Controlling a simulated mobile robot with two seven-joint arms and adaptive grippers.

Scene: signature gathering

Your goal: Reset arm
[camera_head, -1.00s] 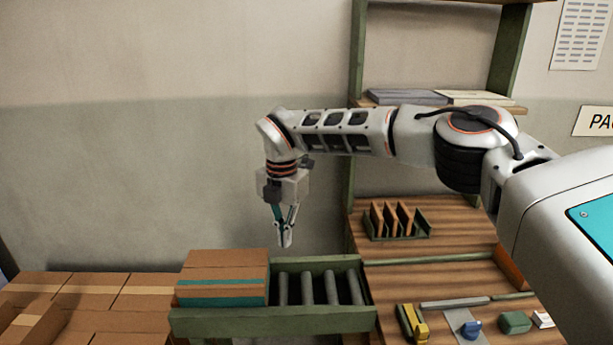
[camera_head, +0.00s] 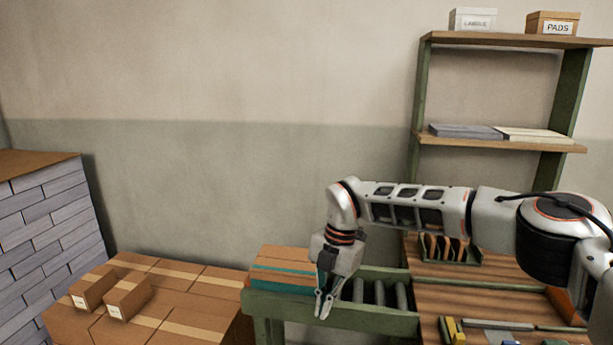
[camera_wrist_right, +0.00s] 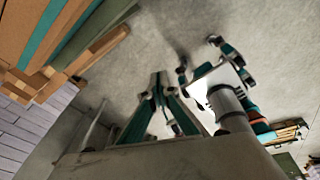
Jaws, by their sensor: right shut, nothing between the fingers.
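My right gripper (camera_head: 324,312) hangs from my right arm with its fingers pointing down and together, with nothing between them. In the head view it overlaps the front rail of the green roller stand (camera_head: 385,322), just right of the stacked brown boxes with a teal band (camera_head: 283,270). I cannot tell its exact distance from the rail. In the right wrist view the fingers of the right gripper (camera_wrist_right: 157,82) meet at their tips over grey floor. My left gripper does not show in the head view.
Brown cartons (camera_head: 190,300) fill the lower left, with two small boxes (camera_head: 127,297) on top. A wooden bench (camera_head: 465,295) with a rack (camera_head: 447,248) and small items is right, under a shelf (camera_head: 505,143). A stack of grey packs (camera_head: 50,225) stands far left.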

